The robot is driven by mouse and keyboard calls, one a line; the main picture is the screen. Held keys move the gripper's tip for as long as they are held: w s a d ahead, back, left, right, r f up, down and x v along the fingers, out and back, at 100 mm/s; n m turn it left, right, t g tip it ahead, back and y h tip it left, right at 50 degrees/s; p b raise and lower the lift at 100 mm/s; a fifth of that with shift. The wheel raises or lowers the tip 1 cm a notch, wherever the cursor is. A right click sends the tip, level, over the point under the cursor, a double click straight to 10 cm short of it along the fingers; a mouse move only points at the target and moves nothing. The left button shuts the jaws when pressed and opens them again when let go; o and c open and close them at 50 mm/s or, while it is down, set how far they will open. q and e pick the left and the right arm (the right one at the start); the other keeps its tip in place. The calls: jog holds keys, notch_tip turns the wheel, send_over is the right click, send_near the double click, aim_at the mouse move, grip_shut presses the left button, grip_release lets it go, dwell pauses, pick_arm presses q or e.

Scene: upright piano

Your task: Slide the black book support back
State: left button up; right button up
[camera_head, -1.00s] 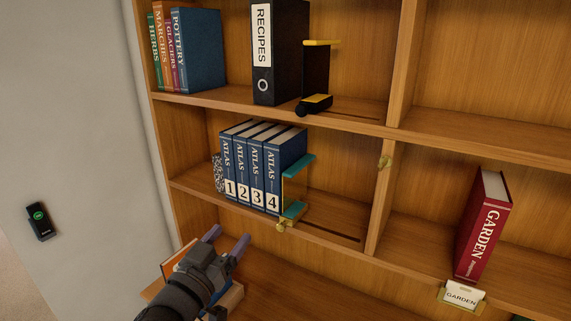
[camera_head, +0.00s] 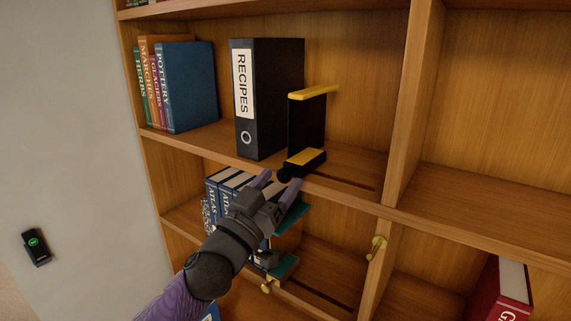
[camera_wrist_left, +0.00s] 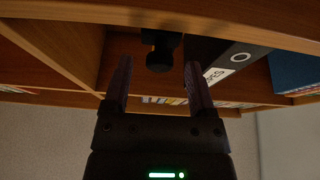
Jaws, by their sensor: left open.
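The black book support (camera_head: 307,125) stands upright on the upper shelf, just right of the black RECIPES binder (camera_head: 268,100). It has yellow edges and a black knob (camera_head: 284,176) at the shelf's front edge. My left gripper (camera_head: 281,181) is open, its purple fingers pointing up at the knob. In the left wrist view, turned upside down, the knob (camera_wrist_left: 159,62) shows between the open fingertips (camera_wrist_left: 158,64); I cannot tell how deep it sits between them, and no contact shows. My right gripper is not in view.
A dark slot (camera_head: 345,184) runs right from the support along the clear shelf to an upright divider (camera_head: 411,110). Blue and coloured books (camera_head: 185,87) stand at the left. Below, my arm partly covers the ATLAS books (camera_head: 213,190) and a teal support (camera_head: 285,267).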

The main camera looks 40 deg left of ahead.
pick_arm(q)
jog(key=shift+x, duration=1.1)
grip_shut()
